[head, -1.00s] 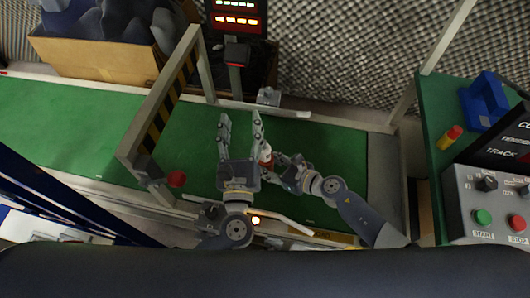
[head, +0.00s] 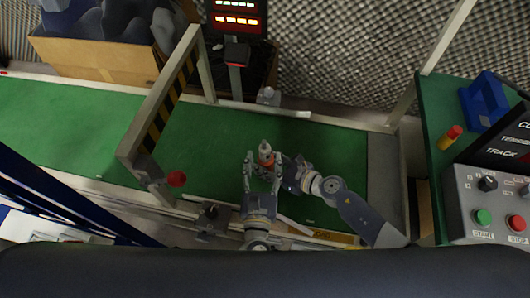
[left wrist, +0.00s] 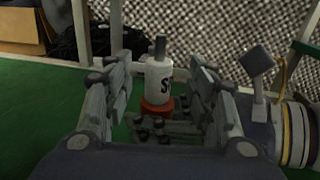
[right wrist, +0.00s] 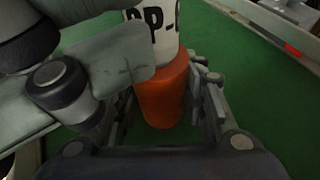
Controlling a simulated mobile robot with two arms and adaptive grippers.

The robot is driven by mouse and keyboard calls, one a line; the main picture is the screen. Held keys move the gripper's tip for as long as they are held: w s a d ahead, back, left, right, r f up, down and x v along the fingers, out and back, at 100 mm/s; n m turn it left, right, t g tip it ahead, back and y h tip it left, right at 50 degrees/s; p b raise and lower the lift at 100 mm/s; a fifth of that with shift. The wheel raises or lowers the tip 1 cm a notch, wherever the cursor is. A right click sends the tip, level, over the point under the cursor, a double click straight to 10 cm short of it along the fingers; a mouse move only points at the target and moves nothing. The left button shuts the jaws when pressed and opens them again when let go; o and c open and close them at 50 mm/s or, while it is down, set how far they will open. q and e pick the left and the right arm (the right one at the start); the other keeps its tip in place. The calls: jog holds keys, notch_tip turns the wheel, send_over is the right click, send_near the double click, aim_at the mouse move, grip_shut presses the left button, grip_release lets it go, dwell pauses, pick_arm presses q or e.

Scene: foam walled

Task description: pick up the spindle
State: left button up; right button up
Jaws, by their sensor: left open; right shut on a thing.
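The spindle (head: 265,149) is an upright cylinder, white above and orange-red below, with a grey shaft on top. It is over the green belt; I cannot tell whether it touches the belt. My right gripper (head: 276,167) reaches it from the right and is shut on its orange lower part (right wrist: 162,98). My left gripper (head: 262,166) is open, with its fingers on either side of the spindle. In the left wrist view the white body (left wrist: 158,82) stands between those fingers, with a gap at each side. Part of the base is hidden by the grippers.
The green conveyor belt (head: 60,125) runs left and right. A striped gate frame (head: 160,110) stands left of the grippers. A green side table (head: 435,110) at right holds a blue block (head: 484,100) and a button panel (head: 490,205). A cardboard box (head: 95,60) stands behind.

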aim_at(264, 154)
pick_arm(q)
jog(key=w, duration=0.5)
jog(key=shift+d, duration=0.15)
grip_shut()
